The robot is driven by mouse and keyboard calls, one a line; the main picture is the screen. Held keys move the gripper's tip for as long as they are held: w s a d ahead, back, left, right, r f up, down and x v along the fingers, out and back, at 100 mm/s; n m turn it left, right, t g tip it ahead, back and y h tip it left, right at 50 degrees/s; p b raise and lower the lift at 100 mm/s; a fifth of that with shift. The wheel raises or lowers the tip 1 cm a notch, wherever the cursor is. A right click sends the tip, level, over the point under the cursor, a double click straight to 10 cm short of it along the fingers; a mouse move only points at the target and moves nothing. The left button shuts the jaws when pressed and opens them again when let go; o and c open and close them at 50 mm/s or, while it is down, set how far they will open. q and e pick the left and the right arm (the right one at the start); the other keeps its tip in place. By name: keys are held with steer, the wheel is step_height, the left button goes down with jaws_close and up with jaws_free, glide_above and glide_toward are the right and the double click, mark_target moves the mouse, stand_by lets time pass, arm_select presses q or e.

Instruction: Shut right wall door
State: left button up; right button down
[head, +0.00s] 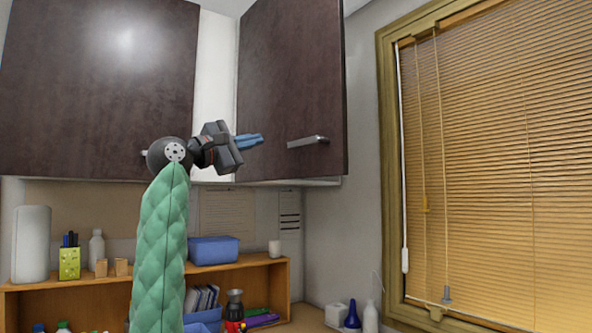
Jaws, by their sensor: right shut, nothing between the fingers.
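The right wall door (292,80) is a dark brown panel of the wall cabinet. It stands at an angle, with a pale gap (214,75) between it and the left door (95,80). Its metal handle (307,141) is low on the visible face. My right gripper (250,141) is shut and empty, its blue fingertips pointing right toward the handle. The fingertips look a little left of the handle; I cannot tell their depth from the door. My green-sleeved right arm rises from below. My left gripper is out of view.
Below is a wooden shelf (258,262) with a blue box (213,250), a white cylinder (31,243) and a pen holder (69,263). A window with blinds (480,150) is at right. The wall between door and window is clear.

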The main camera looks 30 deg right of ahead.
steer(key=f+m+y, duration=0.1)
steer(key=f, duration=0.1)
steer(key=d+f+m+g+y, duration=0.1)
steer(key=m, duration=0.1)
steer(key=f+m+y, duration=0.1)
steer(key=f+m, duration=0.1)
steer(key=shift+s+d+f+g, duration=0.15)
steer(key=shift+s+f+g, duration=0.15)
steer(key=shift+s+f, duration=0.05)
steer(key=p, duration=0.4)
glide_toward(314, 170)
steer(key=d, duration=0.4)
steer(key=d+p, duration=0.1)
steer(key=d, duration=0.1)
steer(key=shift+w+d+r+p, duration=0.15)
steer(key=shift+w+p, duration=0.15)
steer(key=shift+w, duration=0.1)
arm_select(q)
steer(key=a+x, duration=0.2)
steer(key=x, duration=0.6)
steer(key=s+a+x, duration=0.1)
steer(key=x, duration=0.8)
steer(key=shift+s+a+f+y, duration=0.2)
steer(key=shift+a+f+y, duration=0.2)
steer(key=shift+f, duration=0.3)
arm_select(e)
steer(key=shift+d, duration=0.25)
steer(key=shift+w+d, duration=0.1)
